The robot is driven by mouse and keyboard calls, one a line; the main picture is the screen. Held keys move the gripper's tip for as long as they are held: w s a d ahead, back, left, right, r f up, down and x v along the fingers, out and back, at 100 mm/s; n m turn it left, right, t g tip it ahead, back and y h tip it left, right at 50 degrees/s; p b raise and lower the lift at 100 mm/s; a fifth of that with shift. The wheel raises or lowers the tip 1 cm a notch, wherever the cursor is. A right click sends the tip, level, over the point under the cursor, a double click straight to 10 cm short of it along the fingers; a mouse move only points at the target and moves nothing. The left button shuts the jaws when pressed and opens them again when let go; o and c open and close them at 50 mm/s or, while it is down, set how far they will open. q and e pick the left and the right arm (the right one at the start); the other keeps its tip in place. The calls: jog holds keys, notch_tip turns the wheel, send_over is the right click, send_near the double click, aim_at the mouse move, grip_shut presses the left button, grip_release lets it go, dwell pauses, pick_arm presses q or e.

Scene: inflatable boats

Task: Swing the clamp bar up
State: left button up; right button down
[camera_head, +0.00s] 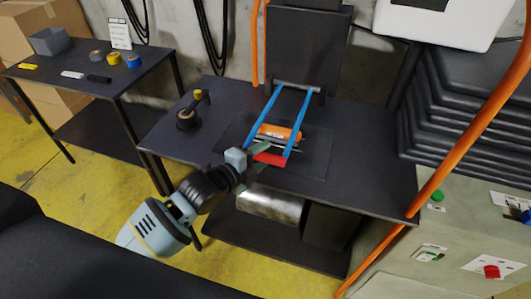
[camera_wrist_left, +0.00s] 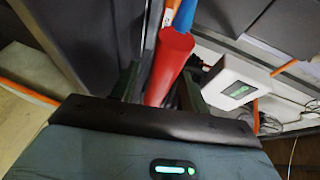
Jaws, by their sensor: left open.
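The clamp bar shows in the head view as two blue arms (camera_head: 299,127) running from a hinge rod at the back of the table to a red grip (camera_head: 270,159) at the front. It slopes low over an orange part (camera_head: 278,131) on a dark plate. My left gripper (camera_head: 256,156) is at the red grip, its fingers beside it. In the left wrist view the red grip (camera_wrist_left: 170,62) lies between the two dark fingers of the open gripper (camera_wrist_left: 160,90). Part of the grip's near end is hidden by the gripper body. My right gripper is not in view.
The work table (camera_head: 378,175) has a dark upright panel (camera_head: 306,50) behind the bar. A black tool with a yellow top (camera_head: 188,117) stands left of it. An orange hose (camera_head: 450,160) and a control cabinet (camera_head: 450,240) are at the right. A side table (camera_head: 60,87) holds tape rolls.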

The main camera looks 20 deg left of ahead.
pick_arm(q)
jog(key=shift+x, duration=1)
grip_shut()
